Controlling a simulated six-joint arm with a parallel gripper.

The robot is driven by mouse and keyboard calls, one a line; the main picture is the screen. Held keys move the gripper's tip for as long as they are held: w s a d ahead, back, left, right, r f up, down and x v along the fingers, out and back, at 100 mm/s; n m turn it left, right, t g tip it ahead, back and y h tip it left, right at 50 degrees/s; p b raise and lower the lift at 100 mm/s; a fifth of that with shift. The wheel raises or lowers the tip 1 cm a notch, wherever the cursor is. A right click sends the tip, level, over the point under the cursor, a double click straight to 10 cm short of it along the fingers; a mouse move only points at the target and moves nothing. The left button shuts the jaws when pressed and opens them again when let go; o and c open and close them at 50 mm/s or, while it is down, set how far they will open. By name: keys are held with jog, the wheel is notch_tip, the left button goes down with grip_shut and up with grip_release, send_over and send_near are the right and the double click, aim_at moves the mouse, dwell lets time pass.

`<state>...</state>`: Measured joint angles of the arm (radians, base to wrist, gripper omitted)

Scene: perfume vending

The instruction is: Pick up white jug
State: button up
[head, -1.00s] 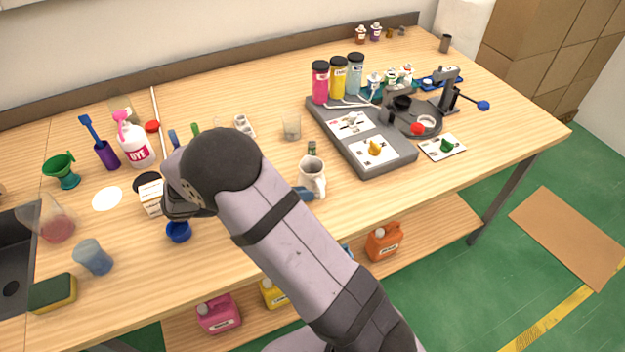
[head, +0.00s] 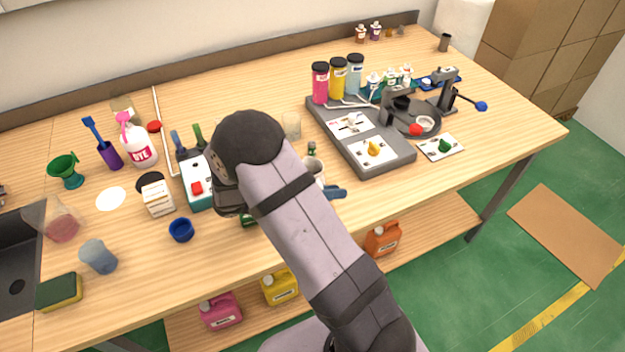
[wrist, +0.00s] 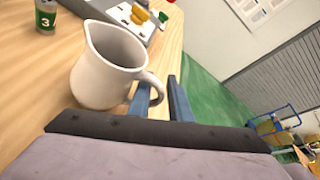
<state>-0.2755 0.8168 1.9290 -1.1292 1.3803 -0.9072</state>
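The white jug (wrist: 107,76) stands upright on the table and fills the left part of the wrist view, its open mouth up and its handle towards my fingers. In the head view only part of the jug (head: 312,164) shows, since my arm covers most of it. My gripper (wrist: 158,81) is open, with its two blue fingers apart. The jug's handle overlaps the left finger in the wrist view; I cannot tell whether they touch. In the head view, a blue finger (head: 335,191) shows just right of my arm, by the jug.
A green can marked 3 (wrist: 45,17) stands behind the jug. The grey station (head: 385,165) with coloured bottles is to the right. A blue cup (head: 181,230), a carton (head: 158,198) and a teal-and-white box (head: 196,185) are to the left. The table's front edge is close.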

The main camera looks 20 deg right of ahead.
jog(key=shift+d+f, duration=0.25)
jog(key=shift+d, duration=0.45)
grip_shut()
jog(key=shift+r, duration=0.3)
notch_tip(320, 180, up, 9)
jog(key=shift+r+b, duration=0.15)
jog(key=shift+b, duration=0.3)
dwell(0.4)
